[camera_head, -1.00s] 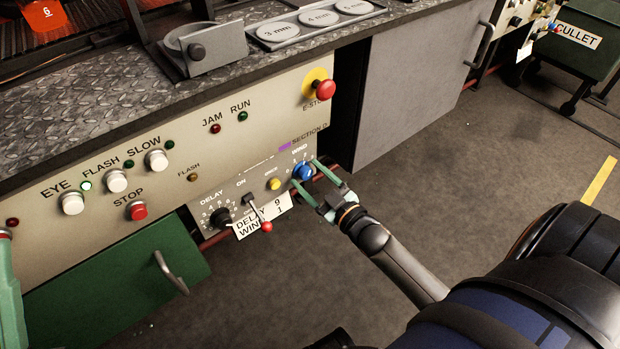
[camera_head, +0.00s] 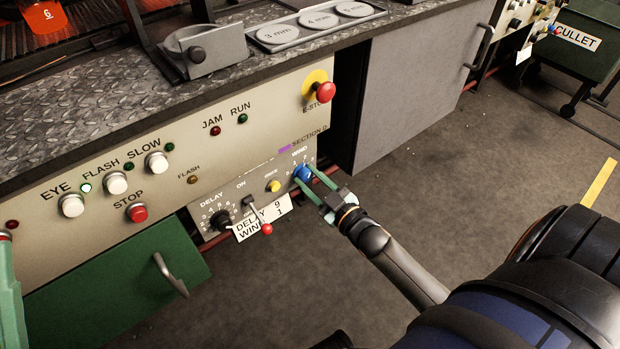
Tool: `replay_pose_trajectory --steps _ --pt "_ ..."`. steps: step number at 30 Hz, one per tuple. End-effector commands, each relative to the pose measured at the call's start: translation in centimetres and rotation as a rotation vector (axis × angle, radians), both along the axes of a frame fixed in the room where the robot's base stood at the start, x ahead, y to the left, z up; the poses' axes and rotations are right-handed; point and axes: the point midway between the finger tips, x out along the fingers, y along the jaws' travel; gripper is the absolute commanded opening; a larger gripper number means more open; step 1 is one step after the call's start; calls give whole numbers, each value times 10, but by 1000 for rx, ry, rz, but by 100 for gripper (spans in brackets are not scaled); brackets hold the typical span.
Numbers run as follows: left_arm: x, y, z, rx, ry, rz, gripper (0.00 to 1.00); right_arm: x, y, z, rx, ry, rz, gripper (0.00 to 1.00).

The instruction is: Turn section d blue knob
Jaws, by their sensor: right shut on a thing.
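The blue knob (camera_head: 302,173) sits at the right end of the small grey Section D panel (camera_head: 264,205), under the label WIND. My right gripper (camera_head: 308,179) has its green fingers closed on the blue knob, one finger on each side. The fingers partly cover the knob, and its pointer mark is too small to read. My left gripper shows only as a green part (camera_head: 10,290) at the left edge; its fingertips are not clear.
On the same panel are a black DELAY knob (camera_head: 220,219), a red-tipped lever (camera_head: 266,229), a yellow button (camera_head: 273,186) and a hanging paper tag (camera_head: 247,231). A red E-stop (camera_head: 326,92) is above. The floor (camera_head: 480,160) at right is clear.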

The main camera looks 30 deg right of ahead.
Motion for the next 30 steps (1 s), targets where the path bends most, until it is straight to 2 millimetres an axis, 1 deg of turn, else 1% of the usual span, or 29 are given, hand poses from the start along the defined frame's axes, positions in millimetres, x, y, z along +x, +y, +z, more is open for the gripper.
replay_pose_trajectory --steps 8,14,24,30 --pt "0 0 2 1 0 0 0 0 0 0 -20 -2 0 0" --pt "0 0 6 5 -4 3 0 0 0 1 -106 -7 0 0" --pt "0 1 16 17 -15 14 0 0 0 0 -379 -27 0 0" --pt "-1 1 19 15 -16 21 0 0 0 0 -540 -40 0 0"
